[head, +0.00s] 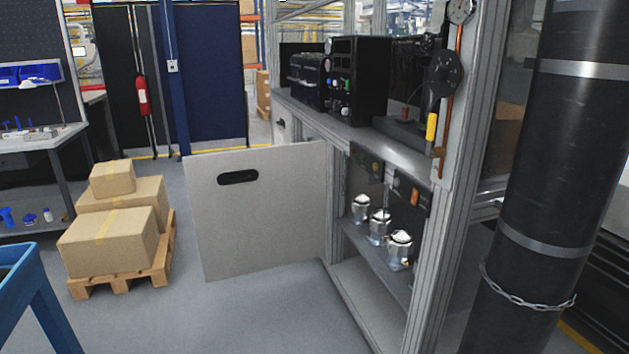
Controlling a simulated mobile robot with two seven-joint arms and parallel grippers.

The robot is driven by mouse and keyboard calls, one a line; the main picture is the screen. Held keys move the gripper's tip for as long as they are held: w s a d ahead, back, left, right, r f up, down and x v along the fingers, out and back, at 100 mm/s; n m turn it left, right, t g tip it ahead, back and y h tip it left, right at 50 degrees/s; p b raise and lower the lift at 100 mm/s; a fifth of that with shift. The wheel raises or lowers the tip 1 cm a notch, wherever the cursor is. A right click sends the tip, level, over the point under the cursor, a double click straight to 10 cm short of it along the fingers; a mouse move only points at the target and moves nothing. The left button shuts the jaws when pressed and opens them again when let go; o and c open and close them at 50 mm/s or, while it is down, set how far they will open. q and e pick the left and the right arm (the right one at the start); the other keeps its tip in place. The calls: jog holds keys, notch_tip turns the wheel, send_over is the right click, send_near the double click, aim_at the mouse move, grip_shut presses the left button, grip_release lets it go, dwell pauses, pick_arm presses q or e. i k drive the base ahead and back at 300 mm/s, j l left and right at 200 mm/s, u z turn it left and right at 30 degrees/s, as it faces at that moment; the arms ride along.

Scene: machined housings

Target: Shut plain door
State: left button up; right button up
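The plain door (262,215) is a light grey panel with a black oval handle slot (238,177) near its top left. It stands wide open, swung out to the left from the lower part of a grey metal-framed cabinet (427,262). The open compartment shows a shelf (372,258) holding several shiny machined parts (379,226). Neither of my grippers is in the head view.
A pallet (122,283) of cardboard boxes (107,240) sits left of the door. A blue cart or table (22,275) stands at the lower left. A thick black column (550,150) with a chain stands at right. The grey floor (270,315) before the door is clear.

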aim_at(256, 210)
jog(key=i+j+u, duration=0.15)
jog(key=i+j, duration=0.2)
jog(key=i+j+u, duration=0.15)
jog(key=i, duration=0.45)
jog(key=i+j, duration=0.3)
jog(key=i+l, duration=0.1)
jog(key=i, duration=1.85)
